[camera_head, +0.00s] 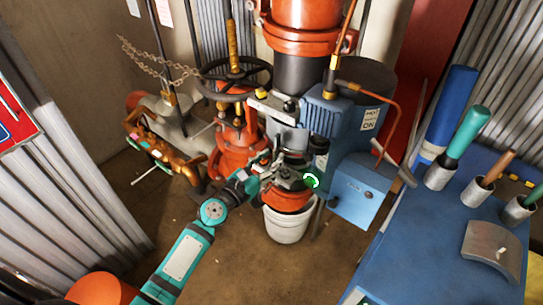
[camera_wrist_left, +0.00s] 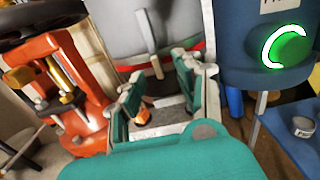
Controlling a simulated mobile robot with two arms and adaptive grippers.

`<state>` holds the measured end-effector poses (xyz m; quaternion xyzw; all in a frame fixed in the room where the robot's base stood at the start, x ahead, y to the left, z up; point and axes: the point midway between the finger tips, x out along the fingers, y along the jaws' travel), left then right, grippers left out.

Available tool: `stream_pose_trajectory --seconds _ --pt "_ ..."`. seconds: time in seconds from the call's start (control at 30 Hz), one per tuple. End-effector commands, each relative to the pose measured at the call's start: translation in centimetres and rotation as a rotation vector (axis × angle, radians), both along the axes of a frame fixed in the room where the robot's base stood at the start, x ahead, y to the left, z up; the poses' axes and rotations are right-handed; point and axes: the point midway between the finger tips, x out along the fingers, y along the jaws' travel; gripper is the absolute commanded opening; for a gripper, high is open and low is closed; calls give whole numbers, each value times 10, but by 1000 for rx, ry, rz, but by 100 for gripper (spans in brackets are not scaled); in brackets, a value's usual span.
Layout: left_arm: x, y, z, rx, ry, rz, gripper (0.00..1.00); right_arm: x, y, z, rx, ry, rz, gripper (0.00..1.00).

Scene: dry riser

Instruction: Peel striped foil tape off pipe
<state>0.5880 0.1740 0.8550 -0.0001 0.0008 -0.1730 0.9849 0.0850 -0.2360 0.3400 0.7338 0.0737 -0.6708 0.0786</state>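My left gripper (camera_head: 268,175) reaches in among the pump pipework, by the dark body above the orange flange (camera_head: 288,198). In the left wrist view its two green-backed fingers (camera_wrist_left: 160,85) stand apart, with a gap between them. Past them is a rounded grey surface (camera_wrist_left: 185,30) with a narrow pale strip (camera_wrist_left: 148,42) running down it. This strip may be the tape; I cannot make out stripes. The fingers appear close to the strip's lower end, but I cannot tell whether they touch it. My right gripper is not in view.
A white bucket (camera_head: 288,226) stands under the flange. A blue pump (camera_head: 333,118) is to the right, and an orange valve with a dark handwheel (camera_head: 234,75) to the left. A blue workbench (camera_head: 440,235) holds tools in cups. Floor in front is mostly open.

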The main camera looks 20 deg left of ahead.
Motion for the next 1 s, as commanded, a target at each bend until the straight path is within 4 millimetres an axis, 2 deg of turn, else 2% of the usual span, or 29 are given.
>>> stream_pose_trajectory --seconds 0.13,0.4,0.67,0.83,0.87,0.9,1.0 --pt "8 -3 0 0 0 0 35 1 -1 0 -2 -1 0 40" --pt "9 -3 0 1 0 0 35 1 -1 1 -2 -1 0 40" --pt "8 -3 0 1 0 0 2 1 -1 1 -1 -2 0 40" --pt "8 -3 0 1 0 1 0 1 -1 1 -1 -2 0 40" --pt "8 -3 0 1 0 1 6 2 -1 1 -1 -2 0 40" --pt "8 -3 0 1 0 1 1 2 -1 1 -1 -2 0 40" --pt "8 -3 0 1 0 1 0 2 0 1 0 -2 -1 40"
